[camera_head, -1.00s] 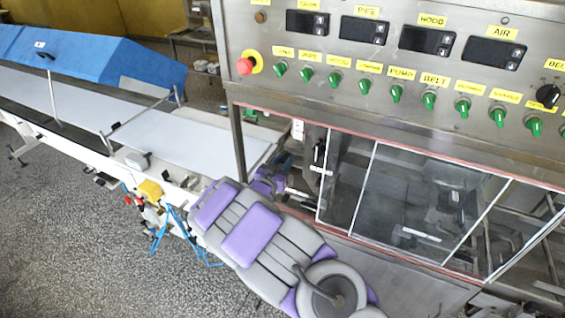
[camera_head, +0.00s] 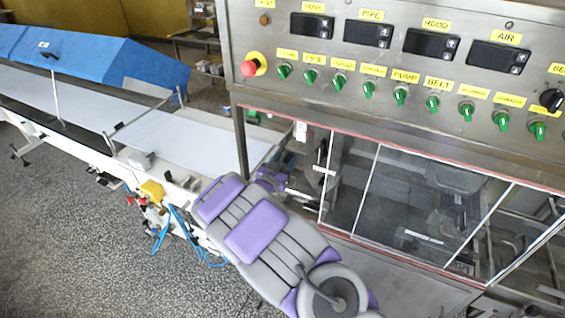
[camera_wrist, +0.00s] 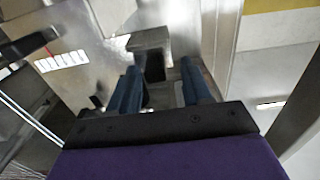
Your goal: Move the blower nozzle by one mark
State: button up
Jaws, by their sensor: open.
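In the wrist view, my gripper (camera_wrist: 162,88) is open, with its two dark blue fingers apart. A metal block with a dark lower face (camera_wrist: 152,62) shows between and just beyond the fingertips; I cannot tell whether they touch it. It may be part of the blower nozzle, but I cannot be sure. A scale with white marks and a short red line (camera_wrist: 62,61) lies on the metal plate to its left. In the head view, my gripper (camera_head: 292,188) is at the left end of the machine's glazed housing; its fingertips are hard to make out.
The control panel (camera_head: 390,75) with green knobs and a red button hangs above the housing. The glass window (camera_head: 410,205) is right of my arm. A white conveyor belt (camera_head: 170,138) and blue cover (camera_head: 95,62) are at left. The floor (camera_head: 75,225) at lower left is clear.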

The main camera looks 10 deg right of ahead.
jog(key=v, duration=1.7)
jog(key=shift+a, duration=0.2)
notch_tip(320, 180, down, 2)
jog(key=w+a+n+g+y+b, duration=0.1)
jog(key=w+a+g+y+b, duration=0.15)
jog(key=y, duration=0.45)
jog(key=s+a+r+n+g+y+b, duration=0.1)
jog(key=s+a+n+g+y+b, duration=0.15)
jog(key=s+g+y, duration=0.55)
jog(key=s+d+n+g+h+b, duration=0.1)
jog(key=s+d, duration=0.4)
jog(key=s, duration=0.6)
jog(key=s+d+n+g+h+b, duration=0.1)
jog(key=s+d, duration=0.4)
jog(key=s, duration=0.6)
jog(key=s+d+r+n+g+h+b, duration=0.1)
jog(key=s+d+g, duration=0.3)
jog(key=s, duration=0.7)
jog(key=shift+s+d+n+h+b, duration=0.35)
jog(key=shift+s+d+h+b, duration=0.1)
jog(key=shift+d+h, duration=0.35)
